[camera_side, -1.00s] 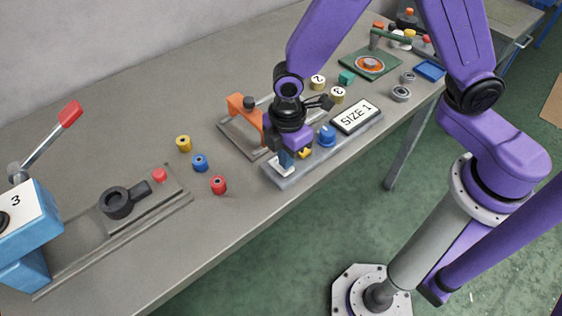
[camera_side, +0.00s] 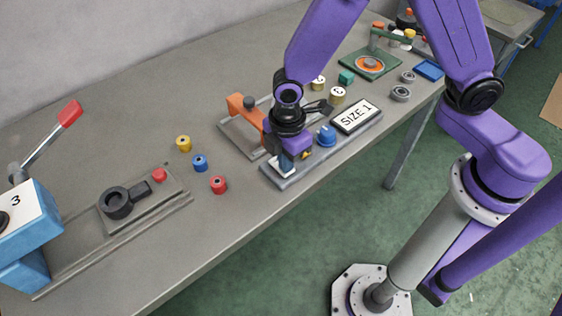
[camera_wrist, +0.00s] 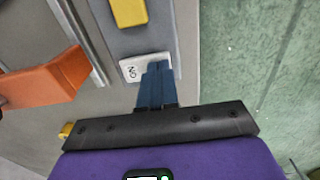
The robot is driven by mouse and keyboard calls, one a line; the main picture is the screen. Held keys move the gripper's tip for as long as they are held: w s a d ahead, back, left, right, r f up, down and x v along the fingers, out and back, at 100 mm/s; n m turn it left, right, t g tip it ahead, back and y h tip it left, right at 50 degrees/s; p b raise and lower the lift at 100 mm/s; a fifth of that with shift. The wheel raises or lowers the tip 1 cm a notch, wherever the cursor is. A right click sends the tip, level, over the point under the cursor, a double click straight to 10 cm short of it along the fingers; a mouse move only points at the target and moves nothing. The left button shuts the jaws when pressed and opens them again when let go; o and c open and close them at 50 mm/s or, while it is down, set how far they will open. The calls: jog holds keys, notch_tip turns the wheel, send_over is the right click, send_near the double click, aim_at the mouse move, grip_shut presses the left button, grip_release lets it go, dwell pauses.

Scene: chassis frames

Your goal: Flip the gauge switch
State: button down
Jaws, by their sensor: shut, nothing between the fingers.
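The gauge panel (camera_side: 294,177) is a long grey base near the table's front edge. It carries a SIZE 1 display (camera_side: 356,116), a blue knob (camera_side: 327,136) and a yellow part (camera_side: 306,155), which also shows in the wrist view (camera_wrist: 129,12). At its left end is a white switch plate (camera_wrist: 131,69) marked ON. My gripper (camera_side: 286,163) is over this plate with its blue fingers (camera_wrist: 156,80) shut and empty. The fingers cover the right part of the plate and hide the switch lever. I cannot tell whether they touch it.
An orange-handled clamp (camera_side: 247,108) stands just behind the panel, close to my gripper. Yellow (camera_side: 183,143), blue (camera_side: 200,162) and red (camera_side: 218,184) spools lie to the left. A blue machine (camera_side: 28,225) with a red-tipped lever is at far left. The table between has free room.

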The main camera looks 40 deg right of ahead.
jog(key=shift+r, duration=3.45)
jog(key=s+d+r+m, duration=0.2)
jog(key=s+d+r, duration=0.2)
jog(key=s+d, duration=0.4)
jog(key=s+d+r+m, duration=0.3)
jog(key=s+d+r, duration=0.1)
jog(key=s+d, duration=0.5)
jog(key=shift+r, duration=0.4)
jog(key=shift+d, duration=0.1)
